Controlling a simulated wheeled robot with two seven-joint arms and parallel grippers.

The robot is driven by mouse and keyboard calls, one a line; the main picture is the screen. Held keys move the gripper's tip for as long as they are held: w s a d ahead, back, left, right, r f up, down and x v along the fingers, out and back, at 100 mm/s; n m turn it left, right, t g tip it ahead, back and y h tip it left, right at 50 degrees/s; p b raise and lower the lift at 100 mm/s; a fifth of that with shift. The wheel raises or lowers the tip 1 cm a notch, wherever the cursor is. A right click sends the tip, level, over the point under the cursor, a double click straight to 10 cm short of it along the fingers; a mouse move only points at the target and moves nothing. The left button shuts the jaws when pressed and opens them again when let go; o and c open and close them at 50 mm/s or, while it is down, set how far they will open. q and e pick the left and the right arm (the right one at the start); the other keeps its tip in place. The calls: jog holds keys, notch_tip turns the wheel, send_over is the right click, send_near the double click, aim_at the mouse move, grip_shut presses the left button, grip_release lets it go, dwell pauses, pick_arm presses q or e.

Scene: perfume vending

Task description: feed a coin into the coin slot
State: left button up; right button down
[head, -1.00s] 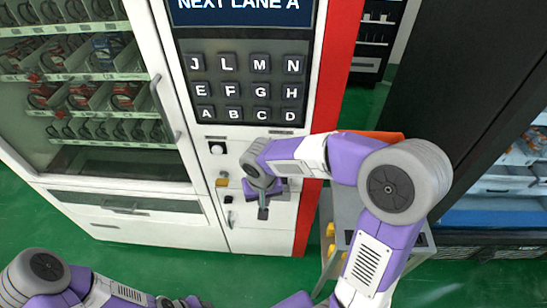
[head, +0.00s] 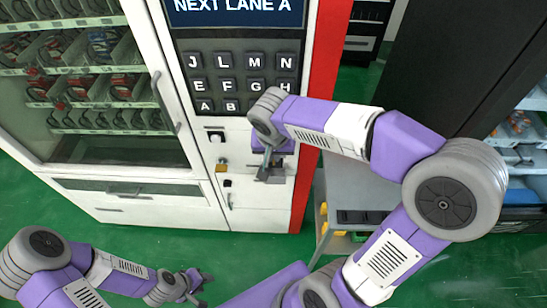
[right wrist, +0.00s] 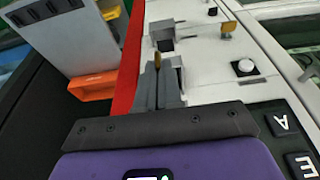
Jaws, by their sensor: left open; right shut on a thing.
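My right gripper (head: 268,175) is in front of the vending machine's white control panel, below the lettered keypad. In the right wrist view its grey fingers (right wrist: 166,75) are shut on a small gold-coloured coin (right wrist: 157,61), seen nearly edge-on at the fingertips. A grey fixture with a dark recess (right wrist: 162,36) is on the panel just beyond the fingertips; I cannot tell whether the coin touches it, or whether it is the coin slot. The arm hides this area in the head view. My left gripper (head: 193,287) is open and empty, low over the green floor.
The panel also has a round button (right wrist: 245,67), a brass-coloured part (head: 222,165) and the keypad (head: 240,80). A grey stand or cart (head: 350,190) is to the right, with an orange bin (right wrist: 92,87) near it. Open green floor lies before the machine.

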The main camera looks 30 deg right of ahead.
jog(key=shift+w+d+f+b, duration=0.15)
jog(key=shift+w+d+f, duration=0.7)
jog(key=shift+w, duration=0.55)
jog(key=shift+w+d+f+b, duration=0.1)
jog(key=shift+w+d+f, duration=0.75)
jog(key=shift+w, duration=0.6)
jog(key=shift+w+d+f+b, duration=0.15)
jog(key=shift+w+d+f, duration=0.7)
jog(key=shift+w, duration=0.55)
jog(key=c, duration=1.2)
grip_release()
jog(key=shift+r, duration=0.15)
jog(key=v, duration=0.7)
jog(key=shift+r+p, duration=0.2)
jog(key=shift+p, duration=0.1)
